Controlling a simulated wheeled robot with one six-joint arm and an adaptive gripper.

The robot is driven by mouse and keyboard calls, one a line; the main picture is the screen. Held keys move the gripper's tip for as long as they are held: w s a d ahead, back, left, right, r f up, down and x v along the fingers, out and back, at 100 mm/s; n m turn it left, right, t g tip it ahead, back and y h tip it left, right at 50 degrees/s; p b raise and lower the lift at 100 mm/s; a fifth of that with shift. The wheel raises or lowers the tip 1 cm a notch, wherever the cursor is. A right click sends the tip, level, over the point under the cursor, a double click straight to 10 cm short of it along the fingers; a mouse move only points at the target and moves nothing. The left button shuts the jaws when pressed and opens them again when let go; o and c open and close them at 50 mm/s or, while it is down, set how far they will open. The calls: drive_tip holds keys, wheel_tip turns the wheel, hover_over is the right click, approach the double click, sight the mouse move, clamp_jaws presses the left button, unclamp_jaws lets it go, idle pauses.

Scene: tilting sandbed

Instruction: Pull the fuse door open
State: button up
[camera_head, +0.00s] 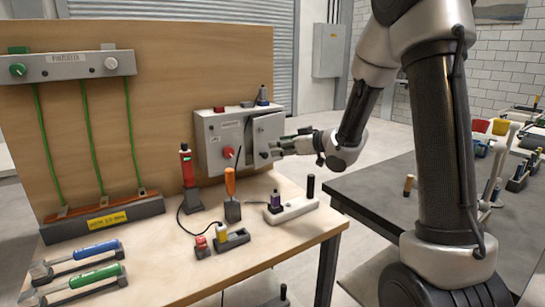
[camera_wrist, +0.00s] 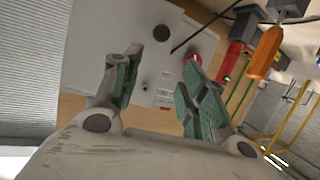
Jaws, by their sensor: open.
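The grey fuse box (camera_head: 218,138) stands at the back right of the wooden bench, with a red knob on its front. Its fuse door (camera_head: 267,130) is the paler panel at the right, which looks slightly angled; I cannot tell how far it stands open. A small dark knob (camera_head: 264,154) sits low on the door. My gripper (camera_head: 282,147) is at the door's lower right, close to the knob. In the wrist view my gripper (camera_wrist: 160,66) has its fingers spread, with nothing between them, facing a pale panel (camera_wrist: 98,42) and a round dark knob (camera_wrist: 162,32). Contact is unclear.
A red-handled tool (camera_head: 187,165) and an orange-handled screwdriver (camera_head: 230,182) stand upright left of and in front of the box. A white holder (camera_head: 292,209) with upright pieces lies near the bench's right edge. A grey table (camera_head: 385,190) stands at right.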

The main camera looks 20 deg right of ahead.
sight(267, 154)
drive_tip(key=shift+m+g+h, duration=0.3)
drive_tip(key=shift+m+h, duration=0.1)
drive_tip(key=w+a+f, duration=0.1)
drive_tip(key=w, duration=0.1)
drive_tip(key=w+a+f, duration=0.1)
drive_tip(key=w+f, duration=0.1)
drive_tip(key=w+a+f, duration=0.1)
drive_tip(key=w+f, duration=0.1)
drive_tip(key=shift+a, duration=0.1)
clamp_jaws()
